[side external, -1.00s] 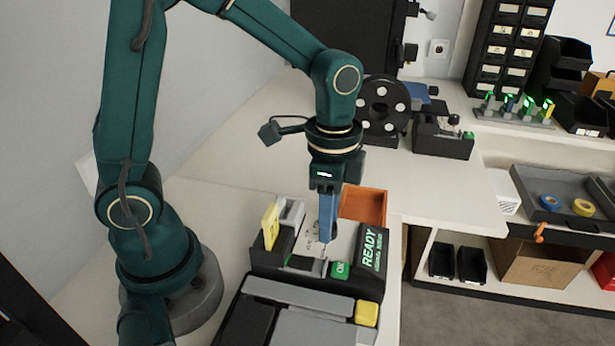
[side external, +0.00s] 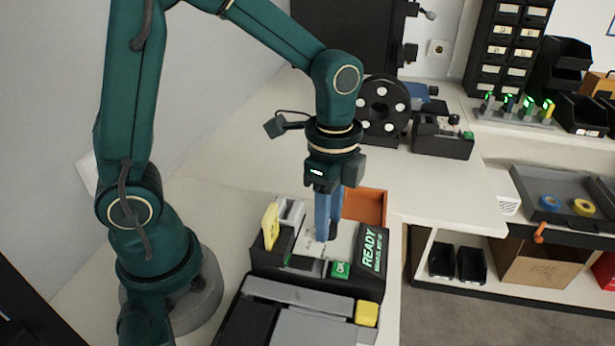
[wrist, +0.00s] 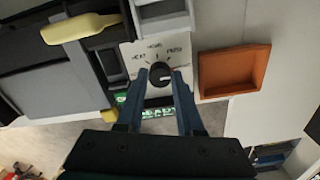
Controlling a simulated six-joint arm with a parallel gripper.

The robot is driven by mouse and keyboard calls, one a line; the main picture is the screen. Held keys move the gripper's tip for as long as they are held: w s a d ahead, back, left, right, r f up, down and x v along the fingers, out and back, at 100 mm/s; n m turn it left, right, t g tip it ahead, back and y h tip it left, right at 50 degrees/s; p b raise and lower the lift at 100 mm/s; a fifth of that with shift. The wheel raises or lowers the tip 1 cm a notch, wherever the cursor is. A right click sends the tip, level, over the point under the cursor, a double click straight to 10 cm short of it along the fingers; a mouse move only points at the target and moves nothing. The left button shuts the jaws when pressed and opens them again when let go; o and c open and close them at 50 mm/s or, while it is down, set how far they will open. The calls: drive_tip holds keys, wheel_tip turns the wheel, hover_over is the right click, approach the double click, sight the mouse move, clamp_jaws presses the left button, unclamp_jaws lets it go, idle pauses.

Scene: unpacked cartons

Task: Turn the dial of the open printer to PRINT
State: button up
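The printer (side external: 270,262) is a dark box with a pale top panel and a lit green READY display (side external: 371,251). In the wrist view its dark round dial (wrist: 160,75) sits on the white panel (wrist: 140,59), with small labels around it. The lettering and the dial's pointer are too small to read for certain. My gripper (side external: 328,240) points down over the panel. In the wrist view my gripper's two blue fingers (wrist: 160,78) are on either side of the dial and appear closed on it. In the side view the fingers hide the dial.
A green OK button (side external: 341,270) sits near the fingers. A yellow piece (side external: 270,227) stands upright at the printer's left. An orange tray (side external: 367,206) lies close behind it. A grey device with a yellow corner (side external: 366,313) is in front.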

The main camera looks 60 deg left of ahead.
drive_tip(key=o, duration=0.4)
drive_tip(key=shift+r, duration=0.1)
